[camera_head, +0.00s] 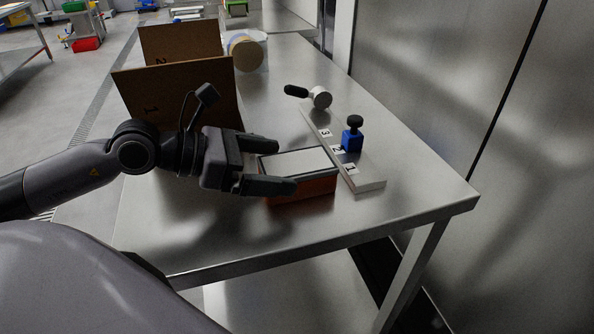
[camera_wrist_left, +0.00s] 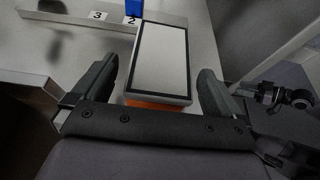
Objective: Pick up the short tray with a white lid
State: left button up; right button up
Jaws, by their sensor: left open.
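A short tray with an orange-red body (camera_head: 312,187) and a whitish lid with a dark rim sits on the metal table. Its lid (camera_wrist_left: 160,58) shows between my fingers in the left wrist view, with a strip of orange below its near edge. My left gripper (camera_head: 285,166) is open, with one finger on each side of the tray's near end. Gaps show between the fingers and the tray in the left wrist view (camera_wrist_left: 158,88), so it is not gripped. The tray's left end is partly hidden by the near finger. My right gripper is not in view.
Brown numbered boards (camera_head: 181,88) and a white tub (camera_head: 262,52) stand at the back left. The table front is clear.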

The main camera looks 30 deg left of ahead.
aim_at(281, 165)
pick_arm(q)
jog(key=shift+x, duration=1.65)
jog(key=shift+r, duration=0.1)
jog(key=c, duration=1.1)
jog(key=shift+o, duration=0.2)
notch_tip(281, 165, up, 20)
jog(key=p, duration=0.4)
